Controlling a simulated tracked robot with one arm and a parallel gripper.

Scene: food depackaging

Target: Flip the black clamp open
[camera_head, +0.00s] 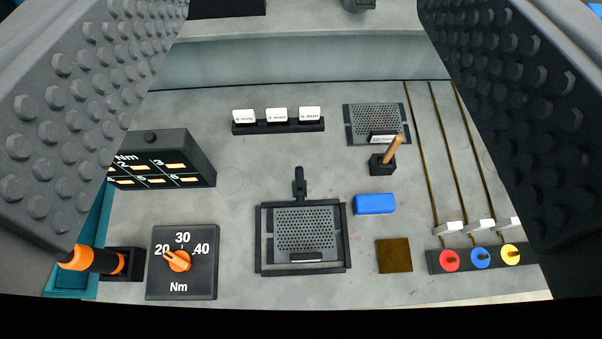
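A small black clamp (299,183) stands at the far edge of a black square frame (347,238) near the middle of the grey work surface. Its handle points up and away from the frame. A grey perforated plate (304,232) lies inside the frame, beside the clamp. I cannot tell for sure whether the clamp is open or shut. My gripper (305,130) shows as two wide, studded grey fingers at the left and right picture edges. It is open and empty, with the board in view between the fingers, apart from the clamp.
A torque dial (182,275) and black numbered block (165,160) stand left, with an orange-and-black tool (95,261). Right are a blue block (375,204), brown square (394,255), second perforated plate (378,120) and coloured discs (480,257). White tabs (277,115) stand behind.

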